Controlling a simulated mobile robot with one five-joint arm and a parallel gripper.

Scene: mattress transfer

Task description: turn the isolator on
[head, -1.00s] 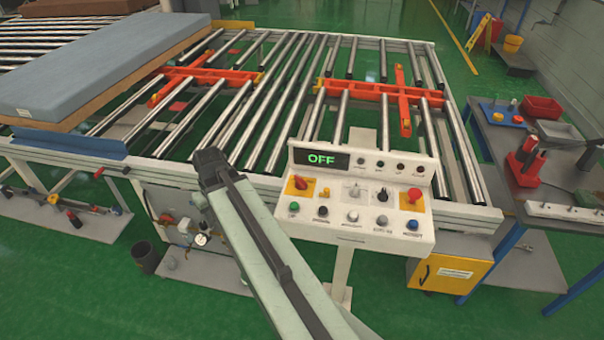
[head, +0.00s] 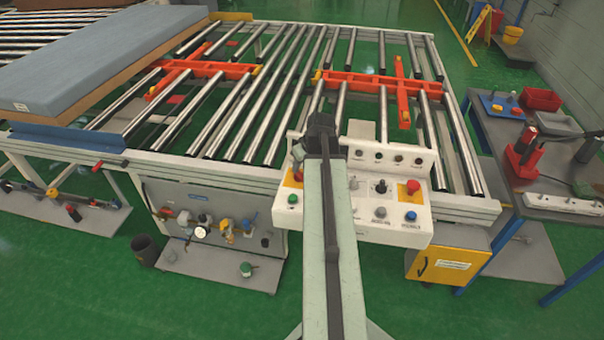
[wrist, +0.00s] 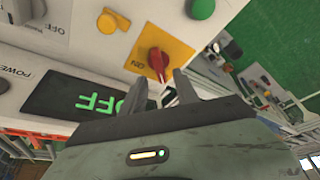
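The control panel (head: 395,232) stands at the front of the roller conveyor. Its red rotary knob on a yellow plate (wrist: 165,48), which looks like the isolator, shows in the wrist view just beyond my fingertips. In the head view a bit of the red knob (head: 298,152) shows left of my arm. My gripper (wrist: 162,78) is open, one fingertip on each side of the knob's near end; I cannot tell whether they touch it. My gripper in the head view (head: 320,122) covers the display. The display (wrist: 85,100) reads OFF in the wrist view, partly covered by a finger.
A red push button (head: 413,187) and several other knobs and buttons sit close by on the panel. A blue mattress (head: 100,60) lies at the conveyor's left. A tool bench (head: 545,190) stands at the right.

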